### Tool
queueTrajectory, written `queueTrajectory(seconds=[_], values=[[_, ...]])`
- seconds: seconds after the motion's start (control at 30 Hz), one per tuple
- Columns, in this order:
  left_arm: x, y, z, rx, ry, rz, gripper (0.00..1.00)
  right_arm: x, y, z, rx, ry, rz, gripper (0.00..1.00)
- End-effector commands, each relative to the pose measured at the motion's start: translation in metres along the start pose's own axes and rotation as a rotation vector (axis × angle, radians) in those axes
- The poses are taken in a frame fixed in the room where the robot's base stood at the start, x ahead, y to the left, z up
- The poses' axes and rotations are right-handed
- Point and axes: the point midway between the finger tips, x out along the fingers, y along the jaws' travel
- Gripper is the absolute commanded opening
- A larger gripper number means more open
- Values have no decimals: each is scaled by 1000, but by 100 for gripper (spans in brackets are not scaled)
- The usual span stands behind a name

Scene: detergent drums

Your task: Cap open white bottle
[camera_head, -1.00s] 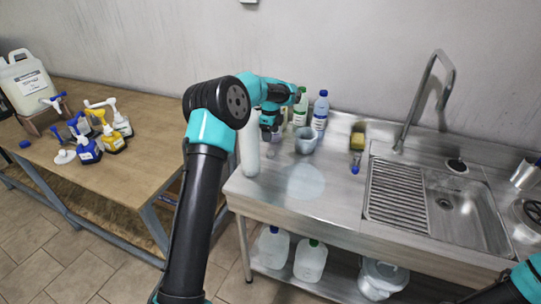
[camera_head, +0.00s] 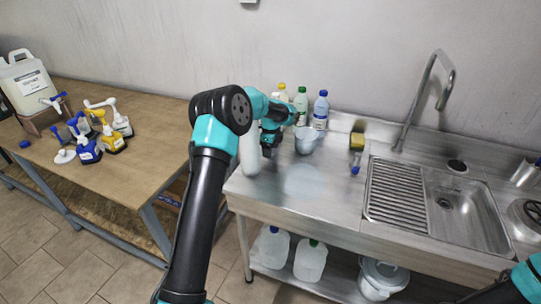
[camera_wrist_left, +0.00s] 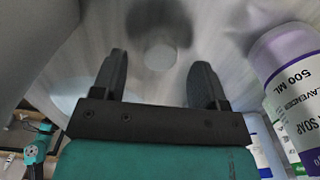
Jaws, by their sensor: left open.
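My left gripper (camera_head: 268,150) points down over the left part of the steel counter, just right of a tall plain white bottle-like cylinder (camera_head: 249,152). In the left wrist view its fingers (camera_wrist_left: 160,80) are apart with nothing between them. A pale round shape (camera_wrist_left: 160,57) shows beyond the fingertips; I cannot tell whether it is a cap or a reflection. A white bottle with a purple band and a lavender soap label (camera_wrist_left: 290,80) stands close beside the right finger. Its mouth is not clear. My right gripper is outside the view.
Behind are a green-labelled bottle (camera_head: 300,104) and a blue-capped bottle (camera_head: 320,108). The wooden table (camera_head: 150,150) holds spray bottles and a blue cap (camera_head: 25,143).

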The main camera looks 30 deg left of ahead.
Motion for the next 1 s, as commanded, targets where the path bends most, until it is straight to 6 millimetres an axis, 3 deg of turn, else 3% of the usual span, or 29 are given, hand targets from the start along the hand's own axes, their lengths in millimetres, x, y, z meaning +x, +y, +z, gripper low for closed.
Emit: queueTrajectory(seconds=[0.2, 0.67, 1.0], values=[[20, 0, 0, 0, 0, 0, 67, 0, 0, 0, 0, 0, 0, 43], [20, 0, 0, 0, 0, -1, 67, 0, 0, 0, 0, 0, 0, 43], [20, 0, 0, 0, 0, -1, 35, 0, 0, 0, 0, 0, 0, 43]])
